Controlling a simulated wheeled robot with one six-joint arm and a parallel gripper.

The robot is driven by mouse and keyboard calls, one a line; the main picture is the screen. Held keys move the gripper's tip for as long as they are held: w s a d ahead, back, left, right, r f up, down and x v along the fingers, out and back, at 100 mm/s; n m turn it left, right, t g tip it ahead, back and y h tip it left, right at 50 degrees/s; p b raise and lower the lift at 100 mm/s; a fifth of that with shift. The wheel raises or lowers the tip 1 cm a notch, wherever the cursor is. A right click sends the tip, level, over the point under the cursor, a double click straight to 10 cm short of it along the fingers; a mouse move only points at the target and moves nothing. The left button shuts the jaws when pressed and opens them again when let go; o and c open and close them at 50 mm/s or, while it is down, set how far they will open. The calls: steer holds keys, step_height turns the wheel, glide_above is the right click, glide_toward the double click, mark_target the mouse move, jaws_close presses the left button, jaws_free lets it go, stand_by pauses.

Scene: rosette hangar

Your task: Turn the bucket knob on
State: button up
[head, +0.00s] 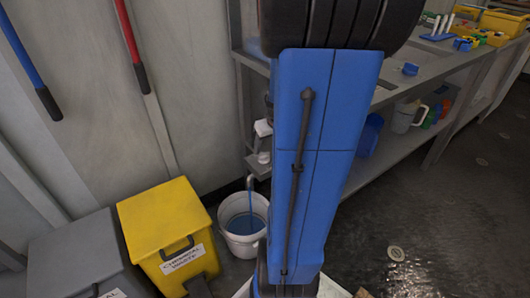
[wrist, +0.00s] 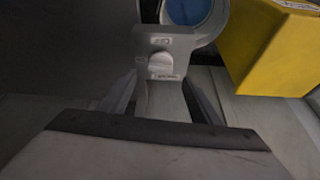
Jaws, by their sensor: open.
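The knob (wrist: 159,63) is round and pale, on a light grey labelled panel (wrist: 166,42) in the wrist view. My gripper (wrist: 160,79) is open, its fingers spread to the left and right just on the near side of the knob. I cannot tell whether either finger touches it. The white bucket (head: 231,243) stands on the floor in the head view, with blue inside and a thin blue line under a spout (head: 249,182). Its blue inside also shows in the wrist view (wrist: 188,10). My arm hides the gripper in the head view.
A yellow chemical waste bin (head: 165,222) stands left of the bucket, and it is at the upper right in the wrist view (wrist: 272,45). A grey bin (head: 80,262) is further left. A workbench with a lower shelf (head: 400,150) runs right; open floor lies before it.

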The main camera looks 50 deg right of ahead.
steer(key=shift+x, duration=2.7)
steer(key=c, duration=1)
